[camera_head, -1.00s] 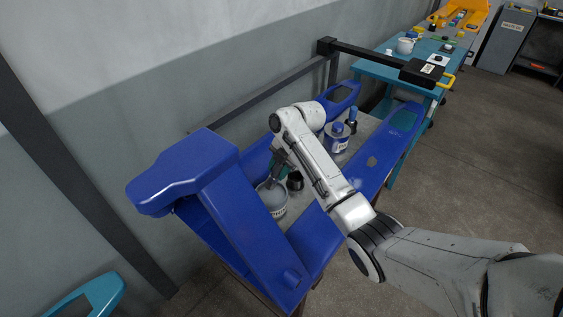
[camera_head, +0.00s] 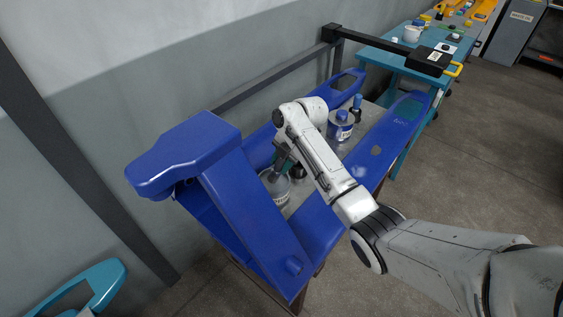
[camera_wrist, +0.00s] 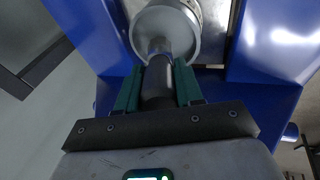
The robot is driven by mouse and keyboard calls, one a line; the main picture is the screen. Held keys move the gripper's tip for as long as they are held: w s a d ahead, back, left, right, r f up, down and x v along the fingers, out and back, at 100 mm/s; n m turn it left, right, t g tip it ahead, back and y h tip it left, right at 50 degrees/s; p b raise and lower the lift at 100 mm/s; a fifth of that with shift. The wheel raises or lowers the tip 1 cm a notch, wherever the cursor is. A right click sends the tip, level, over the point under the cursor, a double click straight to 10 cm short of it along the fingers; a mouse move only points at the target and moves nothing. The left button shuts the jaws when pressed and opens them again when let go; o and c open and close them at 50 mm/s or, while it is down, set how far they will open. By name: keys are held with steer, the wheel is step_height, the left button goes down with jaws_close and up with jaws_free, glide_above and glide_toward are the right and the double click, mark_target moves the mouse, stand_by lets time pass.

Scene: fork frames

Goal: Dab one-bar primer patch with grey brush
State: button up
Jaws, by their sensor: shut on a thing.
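My gripper (camera_wrist: 157,85) has green fingers, shut on the dark grey handle of the brush (camera_wrist: 158,75). The brush points into the round mouth of a pale grey pot (camera_wrist: 138,38). Whether its tip touches the contents is hidden. In the head view my gripper (camera_head: 281,160) is just above the pot (camera_head: 273,190), inside the blue frame. On the blue right-hand rail lie a grey patch (camera_head: 376,150) and a paler spot (camera_head: 358,171). Faint marks (camera_head: 400,122) show farther along. I cannot tell which is the one-bar patch.
A tall blue panel (camera_head: 245,205) stands close left of the pot. A blue-capped bottle (camera_head: 340,128) and a smaller blue-topped one (camera_head: 356,106) stand behind my arm. A teal table (camera_head: 440,60) with a black beam (camera_head: 420,62) is at the back right.

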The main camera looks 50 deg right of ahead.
steer(key=shift+f+b, duration=0.45)
steer(key=shift+f, duration=0.3)
stand_by(1.6)
step_height(320, 180, up, 3)
steer(key=shift+f+p, duration=0.2)
steer(key=shift+p, duration=0.9)
steer(key=shift+r+p, duration=0.3)
steer(key=shift+r, duration=2)
